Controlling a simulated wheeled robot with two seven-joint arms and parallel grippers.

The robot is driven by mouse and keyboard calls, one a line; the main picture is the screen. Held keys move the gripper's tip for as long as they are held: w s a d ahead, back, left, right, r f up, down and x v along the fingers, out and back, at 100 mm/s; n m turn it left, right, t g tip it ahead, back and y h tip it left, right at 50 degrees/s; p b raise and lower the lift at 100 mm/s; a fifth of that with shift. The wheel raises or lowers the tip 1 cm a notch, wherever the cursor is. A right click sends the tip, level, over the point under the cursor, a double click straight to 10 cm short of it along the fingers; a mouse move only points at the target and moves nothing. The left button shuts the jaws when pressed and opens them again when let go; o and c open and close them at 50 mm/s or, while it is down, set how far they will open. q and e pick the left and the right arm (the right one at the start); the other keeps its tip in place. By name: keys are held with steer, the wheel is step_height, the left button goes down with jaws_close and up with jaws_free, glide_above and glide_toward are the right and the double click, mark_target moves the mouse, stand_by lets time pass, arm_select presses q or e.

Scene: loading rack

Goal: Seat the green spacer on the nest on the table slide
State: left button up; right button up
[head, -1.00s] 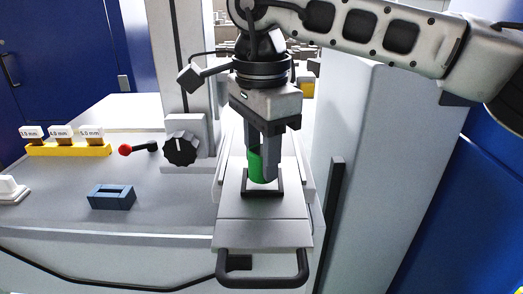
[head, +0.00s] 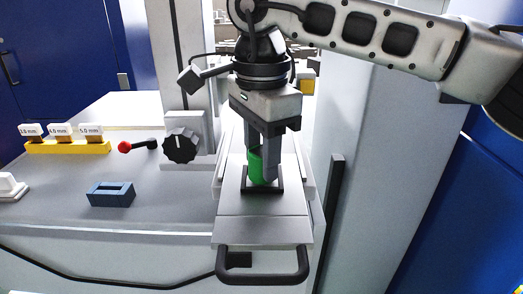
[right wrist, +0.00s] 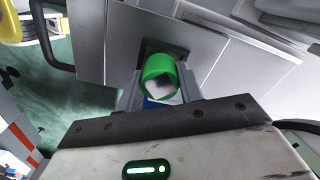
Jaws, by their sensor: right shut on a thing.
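The green spacer (head: 256,167) is a short upright green cylinder; the right wrist view shows it as a hollow ring (right wrist: 158,70). My right gripper (head: 265,170) points down and is shut on it; its fingers also show in the right wrist view (right wrist: 158,92). The nest (head: 263,192) is a dark square frame on the grey table slide (head: 263,230). The spacer's lower end is at the nest, partly behind its front edge. Whether it rests on the nest's floor I cannot tell. My left gripper is not in view.
A black handle (head: 262,280) is at the slide's front. To the left are a black knob (head: 181,147), a red-tipped lever (head: 126,147), a blue slotted block (head: 111,194) and a yellow rack (head: 68,148) with labels. A tall grey panel (head: 365,160) stands close on the right.

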steer(key=shift+f, duration=0.35)
steer(key=o, duration=1.2)
steer(key=shift+c, duration=0.2)
